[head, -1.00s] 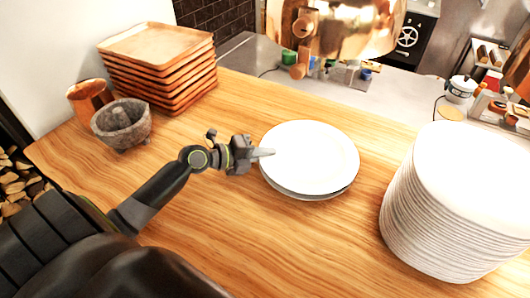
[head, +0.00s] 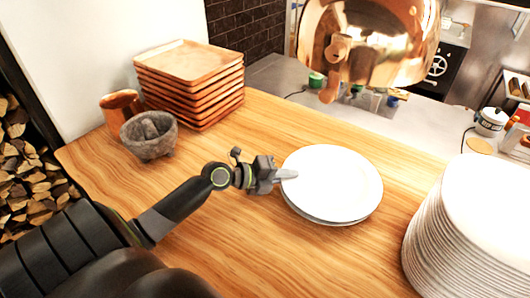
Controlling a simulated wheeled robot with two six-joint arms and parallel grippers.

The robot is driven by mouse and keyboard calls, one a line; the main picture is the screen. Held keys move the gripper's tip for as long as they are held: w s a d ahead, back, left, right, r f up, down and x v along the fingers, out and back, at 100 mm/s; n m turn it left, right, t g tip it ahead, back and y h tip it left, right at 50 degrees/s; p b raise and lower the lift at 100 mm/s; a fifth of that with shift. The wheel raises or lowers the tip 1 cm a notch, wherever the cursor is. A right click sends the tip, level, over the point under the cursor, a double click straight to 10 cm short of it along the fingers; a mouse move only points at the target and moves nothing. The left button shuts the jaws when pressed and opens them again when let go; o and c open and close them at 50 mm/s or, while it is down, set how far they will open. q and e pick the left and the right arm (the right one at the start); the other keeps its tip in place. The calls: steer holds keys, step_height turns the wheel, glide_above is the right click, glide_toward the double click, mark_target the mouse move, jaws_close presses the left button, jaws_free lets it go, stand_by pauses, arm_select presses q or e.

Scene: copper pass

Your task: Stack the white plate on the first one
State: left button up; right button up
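A white plate (head: 335,182) lies on the wooden counter, on top of another white plate (head: 312,219) whose rim shows as a thin band along the near left edge. The two look nearly aligned. My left gripper (head: 286,175) is at the left rim of the upper plate, with a grey fingertip overlapping the rim. The other finger is hidden, so I cannot tell whether it grips the rim. My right gripper is out of view. A tall stack of white plates (head: 440,245) stands at the right, partly cut off by the frame.
A stack of copper trays (head: 190,62), a copper cup (head: 121,107) and a stone mortar (head: 149,140) stand at the back left of the counter (head: 235,235). A copper lamp (head: 385,45) hangs at the top. Bare wood lies between the mortar and the two plates.

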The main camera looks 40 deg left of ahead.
arm_select(q)
steer(key=shift+s+a, duration=0.15)
steer(key=shift+s, duration=0.05)
steer(key=b+v, duration=0.3)
steer(key=v, duration=0.2)
steer(key=shift+a+f, duration=0.1)
steer(key=shift+a, duration=0.05)
steer(key=shift+b+v, duration=0.55)
steer(key=shift+v, duration=0.4)
steer(key=shift+b+v, duration=0.45)
steer(key=shift+v, duration=0.6)
steer(key=shift+s+a+r+p, duration=0.15)
steer(key=shift+s+r+p, duration=0.2)
steer(key=shift+r+p, duration=0.25)
steer(key=shift+s+a+p, duration=0.25)
steer(key=shift+s+p, duration=0.2)
steer(key=shift+p, duration=0.15)
steer(key=shift+s+a, duration=0.15)
steer(key=shift+a, duration=0.05)
steer(key=shift+r, duration=0.1)
